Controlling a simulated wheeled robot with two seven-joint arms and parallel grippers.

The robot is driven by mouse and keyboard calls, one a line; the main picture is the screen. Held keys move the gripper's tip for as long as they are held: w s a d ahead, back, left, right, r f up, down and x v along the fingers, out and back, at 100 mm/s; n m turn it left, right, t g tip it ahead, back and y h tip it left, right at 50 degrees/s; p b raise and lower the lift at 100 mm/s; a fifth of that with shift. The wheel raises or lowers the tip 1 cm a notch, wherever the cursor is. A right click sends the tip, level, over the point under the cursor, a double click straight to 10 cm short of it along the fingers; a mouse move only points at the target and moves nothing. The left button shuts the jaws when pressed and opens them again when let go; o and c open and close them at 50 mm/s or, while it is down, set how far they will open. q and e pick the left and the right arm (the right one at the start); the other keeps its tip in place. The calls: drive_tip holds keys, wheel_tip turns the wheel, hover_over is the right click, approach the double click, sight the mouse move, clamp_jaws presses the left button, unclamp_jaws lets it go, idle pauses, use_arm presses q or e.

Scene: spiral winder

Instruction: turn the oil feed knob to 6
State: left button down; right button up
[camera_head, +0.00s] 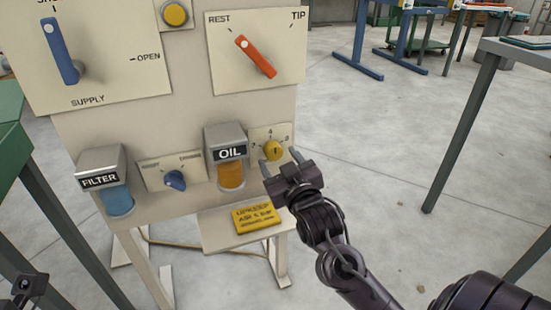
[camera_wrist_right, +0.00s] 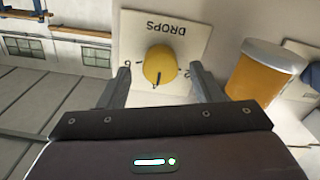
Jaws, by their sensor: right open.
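The yellow oil feed knob (camera_head: 273,150) sits on a small cream plate beside the OIL cup (camera_head: 230,172). It also shows upside down in the right wrist view (camera_wrist_right: 158,67), with the word DROPS and numbers around it. Its dark pointer line points at the middle mark, between 2 and 6. My right gripper (camera_head: 279,158) is open in front of the knob. In the wrist view its two fingers stand on either side of the knob, with gaps. Whether the tips reach around it is unclear. A dark part of my left arm (camera_head: 28,285) shows at the lower left; its jaws are not clear.
The panel holds a blue supply lever (camera_head: 62,52), an orange lever (camera_head: 256,57), a blue selector knob (camera_head: 175,181) and a FILTER cup (camera_head: 118,200). A yellow label block (camera_head: 257,217) rests on a shelf below. Open floor lies to the right.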

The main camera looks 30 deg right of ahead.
drive_tip(key=shift+x, duration=1.2)
